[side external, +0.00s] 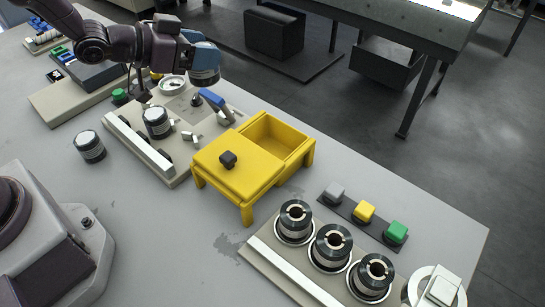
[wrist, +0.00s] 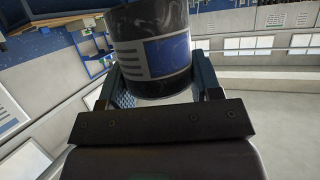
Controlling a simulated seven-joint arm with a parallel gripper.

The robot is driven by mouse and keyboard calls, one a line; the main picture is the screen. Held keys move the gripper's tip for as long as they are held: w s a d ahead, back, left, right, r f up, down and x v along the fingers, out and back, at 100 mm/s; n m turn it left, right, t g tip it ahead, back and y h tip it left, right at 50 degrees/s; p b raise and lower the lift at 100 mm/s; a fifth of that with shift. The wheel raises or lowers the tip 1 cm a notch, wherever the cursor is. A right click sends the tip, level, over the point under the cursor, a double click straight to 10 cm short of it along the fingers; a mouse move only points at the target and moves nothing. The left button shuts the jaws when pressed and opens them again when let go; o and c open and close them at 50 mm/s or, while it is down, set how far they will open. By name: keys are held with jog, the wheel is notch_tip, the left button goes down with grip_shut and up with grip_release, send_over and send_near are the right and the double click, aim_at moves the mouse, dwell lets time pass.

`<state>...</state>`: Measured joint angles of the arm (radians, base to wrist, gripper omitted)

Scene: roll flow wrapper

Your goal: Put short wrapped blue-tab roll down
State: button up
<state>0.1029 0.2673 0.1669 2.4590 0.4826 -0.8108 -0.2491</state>
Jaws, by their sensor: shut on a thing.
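My gripper (wrist: 155,88) is shut on a roll (wrist: 150,50) with dark ends, a pale band with printed lines and a blue patch. In the wrist view the roll sits between the two dark blue fingers, its top cut off by the frame. In the side external view my gripper (side external: 203,62) is at the upper left, in the air beyond the far end of the grey panel (side external: 120,142). The roll's dark lower end (side external: 205,78) shows below the blue fingers; the rest is mostly hidden by them.
A loose roll (side external: 90,147) stands on the grey table, and another (side external: 157,122) stands on the panel near a blue lever (side external: 212,98). A yellow box (side external: 235,170) with a knobbed lid stands mid-table.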

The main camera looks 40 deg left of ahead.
jog(key=s+d+m+g+h, duration=0.5)
jog(key=s+d+m+h, duration=0.1)
jog(key=m+h, duration=0.1)
jog(key=w+d+f, duration=0.2)
jog(key=w+f, duration=0.4)
jog(key=f, duration=0.1)
jog(key=w+d+f, duration=0.2)
jog(key=w+f, duration=0.5)
jog(key=shift+d+m, duration=0.3)
jog(key=shift+m, duration=0.1)
jog(key=shift+f, duration=0.15)
jog(key=shift+f, duration=0.5)
jog(key=o, duration=1)
jog(key=shift+s, duration=0.1)
